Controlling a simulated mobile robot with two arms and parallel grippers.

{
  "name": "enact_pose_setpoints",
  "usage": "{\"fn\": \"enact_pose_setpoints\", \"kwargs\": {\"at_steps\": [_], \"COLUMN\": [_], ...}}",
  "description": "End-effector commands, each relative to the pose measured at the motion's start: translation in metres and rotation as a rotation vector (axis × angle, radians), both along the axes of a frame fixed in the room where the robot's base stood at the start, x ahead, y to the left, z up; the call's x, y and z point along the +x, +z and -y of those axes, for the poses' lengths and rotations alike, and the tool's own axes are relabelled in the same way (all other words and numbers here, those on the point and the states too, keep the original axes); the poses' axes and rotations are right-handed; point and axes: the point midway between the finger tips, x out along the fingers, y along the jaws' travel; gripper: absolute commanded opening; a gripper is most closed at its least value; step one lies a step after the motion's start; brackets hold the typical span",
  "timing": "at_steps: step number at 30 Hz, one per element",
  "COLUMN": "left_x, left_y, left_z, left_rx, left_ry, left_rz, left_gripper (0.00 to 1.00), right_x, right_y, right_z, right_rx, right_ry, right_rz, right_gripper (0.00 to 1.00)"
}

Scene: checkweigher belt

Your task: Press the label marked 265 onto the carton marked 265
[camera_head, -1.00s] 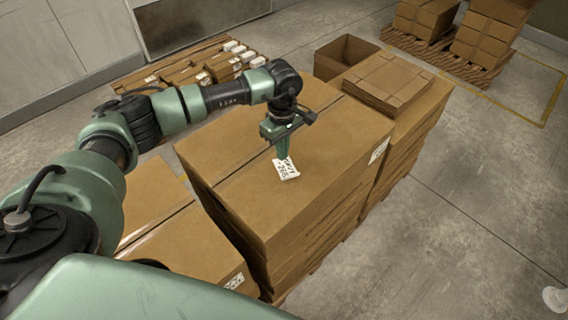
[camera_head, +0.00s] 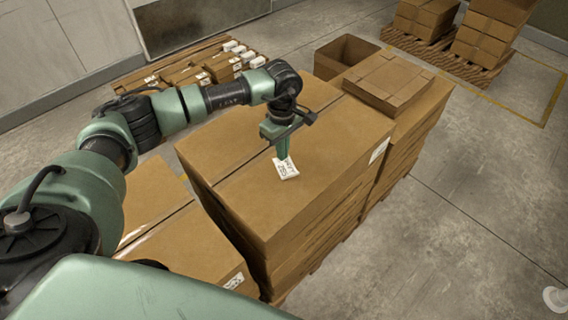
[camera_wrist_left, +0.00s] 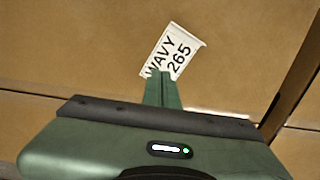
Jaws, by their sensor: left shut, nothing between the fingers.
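The white label (camera_head: 286,168) lies on the top face of a large brown carton (camera_head: 240,195). In the left wrist view the label (camera_wrist_left: 174,52) reads "WAVY 265", and its lower edge is hidden behind my fingertips. My left gripper (camera_head: 282,157) points down with its fingers shut and empty, the tips at the label's edge. It also shows in the left wrist view (camera_wrist_left: 161,76). I cannot tell whether the tips touch the label. The carton's own marking cannot be read. My right gripper is not in view.
A smaller closed carton (camera_head: 388,80) and an open box (camera_head: 346,54) stand behind the large carton. Lower cartons (camera_head: 190,245) sit at the front left. Pallets with cartons (camera_head: 490,40) stand at the back. The floor on the right (camera_head: 470,200) is clear.

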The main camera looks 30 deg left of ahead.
Motion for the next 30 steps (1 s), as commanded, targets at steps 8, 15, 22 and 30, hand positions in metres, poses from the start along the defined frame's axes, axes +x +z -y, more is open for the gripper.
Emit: {"fn": "enact_pose_setpoints", "kwargs": {"at_steps": [8, 15, 22, 30], "left_x": [0.0, 0.0, 0.0, 0.0], "left_y": [-0.005, -0.009, -0.012, -0.012], "left_z": [0.0, 0.0, 0.0, 0.0], "left_rx": [0.0, 0.0, 0.0, 0.0], "left_ry": [0.0, 0.0, 0.0, 0.0], "left_rz": [0.0, 0.0, 0.0, -0.001], "left_gripper": [0.0, 0.0, 0.0, 0.0], "right_x": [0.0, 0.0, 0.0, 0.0], "right_y": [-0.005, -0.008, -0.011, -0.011], "right_z": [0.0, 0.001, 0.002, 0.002], "right_rx": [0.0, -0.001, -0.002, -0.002], "right_ry": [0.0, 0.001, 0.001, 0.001], "right_rz": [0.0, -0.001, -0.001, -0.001], "right_gripper": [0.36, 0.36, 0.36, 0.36]}}
